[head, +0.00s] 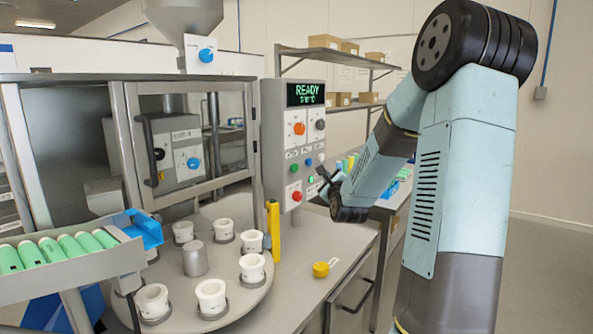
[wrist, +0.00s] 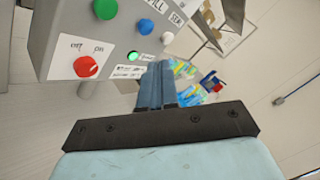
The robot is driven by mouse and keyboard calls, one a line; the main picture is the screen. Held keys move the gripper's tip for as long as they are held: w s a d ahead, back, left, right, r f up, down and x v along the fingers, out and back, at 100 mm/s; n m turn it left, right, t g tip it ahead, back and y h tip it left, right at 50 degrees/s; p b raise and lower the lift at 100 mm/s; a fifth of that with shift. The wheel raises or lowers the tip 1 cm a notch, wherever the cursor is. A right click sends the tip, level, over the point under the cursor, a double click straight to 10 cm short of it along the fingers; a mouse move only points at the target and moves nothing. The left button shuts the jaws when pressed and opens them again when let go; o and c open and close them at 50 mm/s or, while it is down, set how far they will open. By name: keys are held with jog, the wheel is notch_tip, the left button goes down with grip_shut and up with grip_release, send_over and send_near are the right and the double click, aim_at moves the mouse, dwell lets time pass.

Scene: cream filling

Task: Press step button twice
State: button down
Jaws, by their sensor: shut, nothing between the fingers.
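The control panel (head: 292,150) has a row of green, blue and white buttons. The white step button (wrist: 168,38) is at the row's right end, beside a label that seems to read STEP. In the head view it is small, just above my gripper (head: 323,175). In the wrist view, my gripper (wrist: 158,66) is shut and empty. Its fingertips appear just below the white button, right of a lit green lamp (wrist: 133,56). They look apart from the button, but the gap's depth is unclear.
The display (head: 306,93) reads READY. A red knob (head: 296,196) sits low on the panel. A turntable (head: 205,312) holds several white cups. A yellow post (head: 273,230) stands below the panel, and a yellow knob (head: 321,269) is on the counter.

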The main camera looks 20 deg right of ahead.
jog(key=shift+w, duration=0.1)
jog(key=w+a, duration=0.5)
jog(key=w, duration=0.2)
dwell(0.4)
jog(key=shift+w+a, duration=0.45)
jog(key=shift+w, duration=0.4)
dwell(3.0)
dwell(0.4)
jog(key=shift+s+d, duration=0.5)
jog(key=shift+s, duration=0.3)
jog(key=shift+s+d, duration=0.7)
jog(key=shift+s, duration=0.35)
jog(key=shift+s+d, duration=0.7)
jog(key=shift+s, duration=0.35)
